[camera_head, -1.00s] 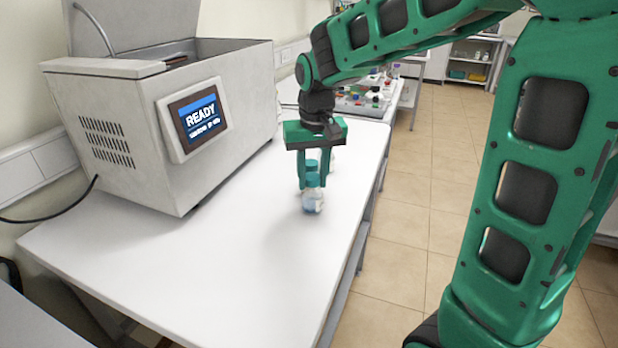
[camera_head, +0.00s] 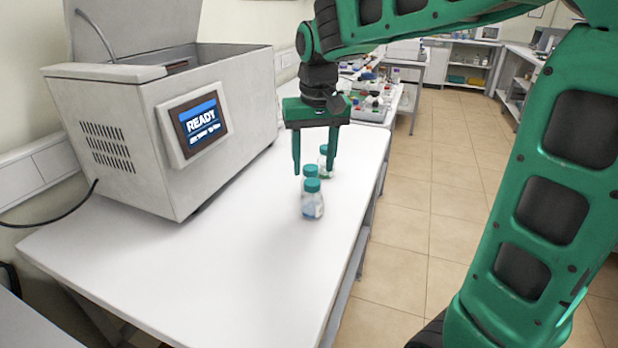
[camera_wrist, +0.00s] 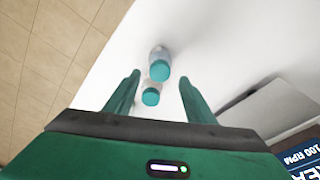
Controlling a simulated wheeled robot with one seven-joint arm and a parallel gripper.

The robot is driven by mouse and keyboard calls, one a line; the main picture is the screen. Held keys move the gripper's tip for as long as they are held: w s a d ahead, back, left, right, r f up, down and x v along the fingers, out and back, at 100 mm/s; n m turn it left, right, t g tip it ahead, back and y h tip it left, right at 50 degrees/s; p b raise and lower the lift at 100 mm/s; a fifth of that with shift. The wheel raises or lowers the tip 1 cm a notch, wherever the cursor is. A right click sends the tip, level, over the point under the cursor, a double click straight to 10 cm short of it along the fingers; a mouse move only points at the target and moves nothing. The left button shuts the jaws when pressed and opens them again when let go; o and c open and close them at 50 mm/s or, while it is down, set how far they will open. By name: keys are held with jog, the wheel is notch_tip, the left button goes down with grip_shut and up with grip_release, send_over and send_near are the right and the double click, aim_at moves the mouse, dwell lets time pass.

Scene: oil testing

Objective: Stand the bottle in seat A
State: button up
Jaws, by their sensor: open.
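I cannot tell which one the task means. My gripper (camera_head: 314,172) is open and empty, pointing down, with its fingertips at about cap height in the head view. The wrist view shows two teal-capped bottles, one larger (camera_wrist: 160,64) and one smaller (camera_wrist: 151,95), between and beyond the open fingers (camera_wrist: 160,77). Seat A cannot be made out; the inside of the grey machine (camera_head: 150,120) is hidden.
The grey machine has its lid (camera_head: 130,25) raised and a screen (camera_head: 199,120) reading READY. The white table (camera_head: 250,260) is clear in front of the bottles. A tray of small items (camera_head: 375,105) lies at the back. Tiled floor lies to the right.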

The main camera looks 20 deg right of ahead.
jog(key=r, duration=0.6)
jog(key=shift+s, duration=0.35)
